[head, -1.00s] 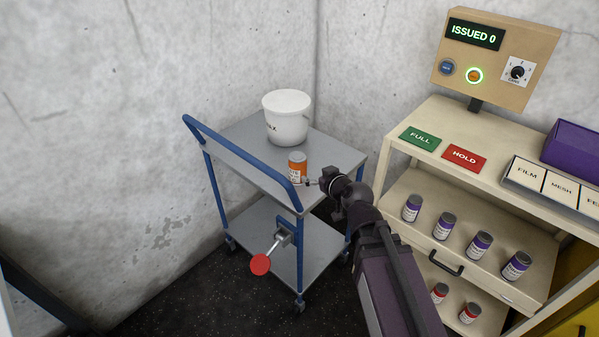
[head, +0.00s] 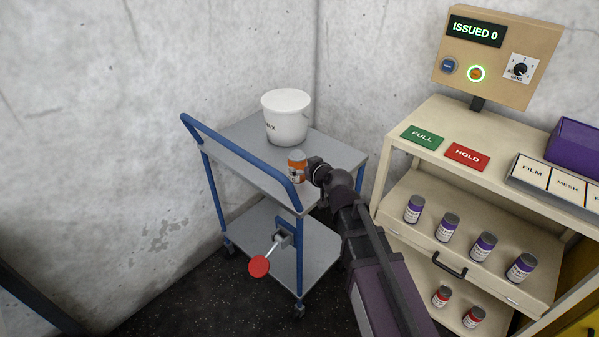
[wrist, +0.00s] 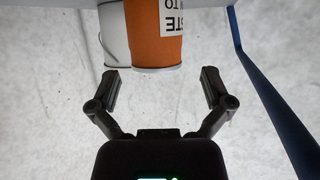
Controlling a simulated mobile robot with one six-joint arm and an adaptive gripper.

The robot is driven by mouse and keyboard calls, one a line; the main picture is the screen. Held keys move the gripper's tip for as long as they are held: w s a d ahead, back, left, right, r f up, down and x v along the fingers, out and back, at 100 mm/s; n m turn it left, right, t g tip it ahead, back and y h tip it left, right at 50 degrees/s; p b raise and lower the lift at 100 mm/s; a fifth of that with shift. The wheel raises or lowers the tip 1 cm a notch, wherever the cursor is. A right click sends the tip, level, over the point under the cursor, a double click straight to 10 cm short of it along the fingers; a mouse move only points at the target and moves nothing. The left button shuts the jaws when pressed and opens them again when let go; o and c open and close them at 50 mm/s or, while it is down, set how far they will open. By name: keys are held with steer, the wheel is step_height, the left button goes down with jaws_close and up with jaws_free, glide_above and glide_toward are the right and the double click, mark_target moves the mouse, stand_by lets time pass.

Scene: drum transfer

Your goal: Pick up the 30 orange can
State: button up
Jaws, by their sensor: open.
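The orange can (head: 297,168) with a white label stands upright on the top shelf of the blue-handled cart (head: 240,160). My gripper (head: 306,172) is at the can's right side in the head view, where its fingers are hard to make out. In the wrist view, which appears upside down, my gripper (wrist: 162,88) is open and empty, its two fingers spread wide. The orange can (wrist: 152,42) is just beyond the fingertips, roughly between them and slightly left of centre. No clear contact shows. The number on the can cannot be read.
A white bucket (head: 286,118) stands behind the can on the cart; it also shows behind the can in the wrist view (wrist: 115,40). The cart's blue handle (head: 240,160) runs close by on the left. A shelf unit (head: 385,205) with purple and red cans stands at right.

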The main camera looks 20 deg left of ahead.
mark_target(301, 162)
steer(key=shift+w+a, duration=0.1)
stand_by(0.3)
steer(key=shift+b+x, duration=1)
steer(key=shift+x, duration=1.65)
steer(key=shift+w, duration=0.1)
steer(key=c, duration=1.1)
steer(key=shift+r, duration=0.2)
